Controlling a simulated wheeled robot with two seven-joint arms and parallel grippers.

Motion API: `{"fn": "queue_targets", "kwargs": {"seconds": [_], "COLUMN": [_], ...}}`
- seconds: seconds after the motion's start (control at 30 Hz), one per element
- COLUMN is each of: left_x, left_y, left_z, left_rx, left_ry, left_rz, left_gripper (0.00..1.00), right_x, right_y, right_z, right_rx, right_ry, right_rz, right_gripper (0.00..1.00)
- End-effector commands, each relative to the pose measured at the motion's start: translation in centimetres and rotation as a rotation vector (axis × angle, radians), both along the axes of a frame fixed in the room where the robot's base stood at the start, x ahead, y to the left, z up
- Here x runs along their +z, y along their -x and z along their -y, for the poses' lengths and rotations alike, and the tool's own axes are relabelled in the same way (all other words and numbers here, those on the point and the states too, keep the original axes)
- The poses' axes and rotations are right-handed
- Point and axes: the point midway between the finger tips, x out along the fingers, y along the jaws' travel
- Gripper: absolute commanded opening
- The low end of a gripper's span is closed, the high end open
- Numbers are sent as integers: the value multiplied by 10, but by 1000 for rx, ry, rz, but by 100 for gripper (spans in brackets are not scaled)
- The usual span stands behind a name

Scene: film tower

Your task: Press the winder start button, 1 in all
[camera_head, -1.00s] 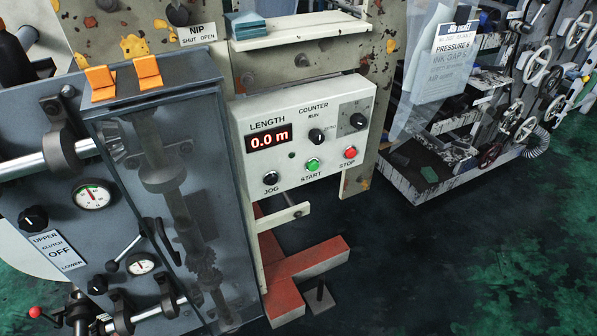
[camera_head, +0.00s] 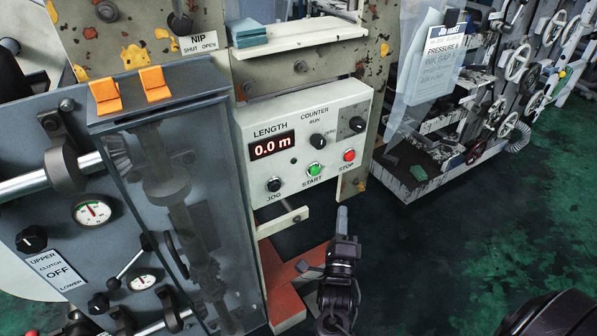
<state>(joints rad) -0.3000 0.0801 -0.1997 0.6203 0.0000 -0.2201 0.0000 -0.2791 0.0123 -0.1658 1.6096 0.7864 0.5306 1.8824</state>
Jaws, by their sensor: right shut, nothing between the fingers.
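The green START button (camera_head: 314,169) sits on the lower middle of the white control panel (camera_head: 290,215). The red STOP button (camera_head: 349,155) is to its right and the black JOG button (camera_head: 274,184) to its left. The red LENGTH display (camera_head: 272,145) reads 0.0 m. My right gripper (camera_head: 342,212) points up from the bottom of the picture, shut and empty. Its tip shows below and to the right of the START button, apart from it in the picture. My left gripper is not in view.
A white shelf (camera_head: 298,37) with blue pads is above the panel. A rack with handwheels (camera_head: 519,61) is at right. The green floor (camera_head: 455,235) at right is open.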

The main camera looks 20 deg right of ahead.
Motion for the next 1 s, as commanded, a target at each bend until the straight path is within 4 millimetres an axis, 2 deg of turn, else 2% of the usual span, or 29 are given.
{"fn": "queue_targets", "kwargs": {"seconds": [0.03, 0.1, 0.23, 0.67, 0.83, 1.0], "left_x": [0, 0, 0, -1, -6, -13], "left_y": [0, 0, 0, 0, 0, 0], "left_z": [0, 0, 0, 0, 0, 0], "left_rx": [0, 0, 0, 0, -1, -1], "left_ry": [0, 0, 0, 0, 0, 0], "left_rz": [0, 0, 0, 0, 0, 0], "left_gripper": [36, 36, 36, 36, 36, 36], "right_x": [14, 26, 38, 39, 38, 38], "right_y": [2, 5, 8, 5, -10, -35], "right_z": [3, 5, 8, 7, 6, 4], "right_rx": [-3, -3, -3, -2, -1, -1], "right_ry": [-22, -47, -67, -71, -71, -70], "right_rz": [53, 109, 161, 167, 167, 169], "right_gripper": [0, 0, 0, 0, 0, 0]}}
